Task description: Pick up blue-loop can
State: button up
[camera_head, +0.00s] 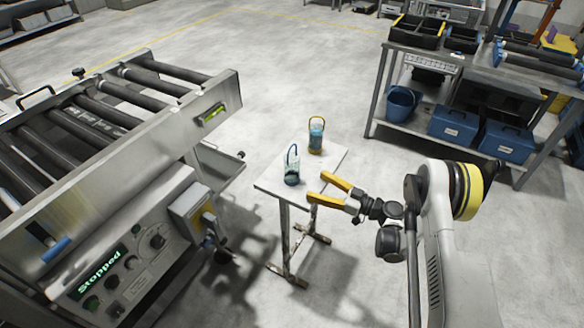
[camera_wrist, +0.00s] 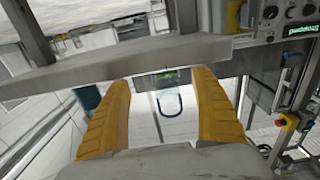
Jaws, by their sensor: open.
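The blue-loop can (camera_head: 292,178) stands upright near the left end of a small white table (camera_head: 262,186). In the wrist view, which is upside down, the blue loop (camera_wrist: 168,113) shows between the spread fingers (camera_wrist: 162,82). The can body there is dim and partly hidden by a grey bar.
A roller conveyor (camera_head: 110,120) with a control panel reading "Stopped" is at left. A workbench (camera_head: 450,65) with blue bins is at back right. Open floor lies between.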

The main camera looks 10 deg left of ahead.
aim_at(306, 186)
jog(key=x, duration=0.3)
jog(key=shift+b, duration=0.3)
jog(key=shift+w+a+r, duration=0.15)
jog(key=shift+a, duration=0.45)
jog(key=b+x, duration=0.1)
jog(key=x, duration=0.3)
jog(key=shift+a+r+b, duration=0.1)
jog(key=shift+a+b, duration=0.1)
jog(key=shift+b, duration=0.1)
jog(key=shift+r, duration=0.1)
jog(key=c, duration=1.3)
